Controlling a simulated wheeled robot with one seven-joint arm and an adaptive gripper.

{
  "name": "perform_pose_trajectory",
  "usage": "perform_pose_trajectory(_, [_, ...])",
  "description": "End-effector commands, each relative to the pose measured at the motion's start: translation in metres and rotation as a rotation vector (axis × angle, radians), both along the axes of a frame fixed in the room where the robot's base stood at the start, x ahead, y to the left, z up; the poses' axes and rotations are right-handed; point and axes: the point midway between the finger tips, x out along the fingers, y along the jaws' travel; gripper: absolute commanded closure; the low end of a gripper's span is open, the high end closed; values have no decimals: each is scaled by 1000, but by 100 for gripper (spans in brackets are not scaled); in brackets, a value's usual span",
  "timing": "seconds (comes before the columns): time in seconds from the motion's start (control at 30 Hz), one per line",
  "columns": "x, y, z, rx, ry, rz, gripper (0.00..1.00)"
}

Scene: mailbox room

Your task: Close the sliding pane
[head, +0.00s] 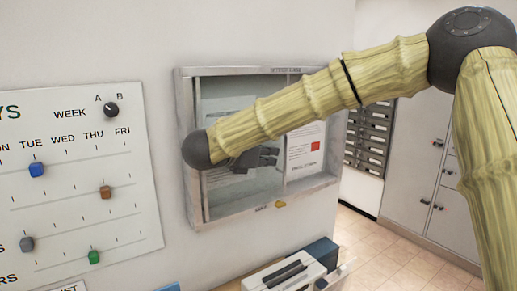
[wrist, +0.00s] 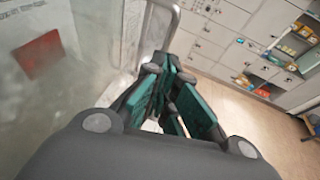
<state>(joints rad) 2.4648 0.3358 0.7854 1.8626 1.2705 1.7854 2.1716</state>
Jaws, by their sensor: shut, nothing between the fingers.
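A shallow wall case (head: 190,72) with a grey metal frame hangs on the wall in the head view. A clear sliding pane (head: 304,185) appears to cover its right part, in front of a white notice with a red square; the left part looks open. In the wrist view the hazy pane (wrist: 100,25) fills the left, with the red square behind it. My gripper (wrist: 160,70) is shut and empty, its fingertips close to a pale vertical frame edge (wrist: 160,22); I cannot tell whether they touch. My arm hides part of the case in the head view.
A board with coloured sliders (head: 75,185) is on the wall to the left. A white and blue box-like item (head: 285,278) stands below the case. Grey lockers (head: 420,165) stand at the right, with open tiled floor (head: 375,250) before them.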

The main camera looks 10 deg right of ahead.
Motion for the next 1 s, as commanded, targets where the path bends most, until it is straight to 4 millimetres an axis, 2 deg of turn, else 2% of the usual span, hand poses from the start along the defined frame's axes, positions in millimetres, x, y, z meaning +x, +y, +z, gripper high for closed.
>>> perform_pose_trajectory(0.1, [6, -11, 4, 0, -1, -1, 100])
perform_pose_trajectory(0.33, [13, -22, 1, -1, -1, 0, 100])
perform_pose_trajectory(0.8, [15, -22, 0, -1, -1, 2, 100])
perform_pose_trajectory(1.0, [24, -17, -4, 0, -1, 23, 100])
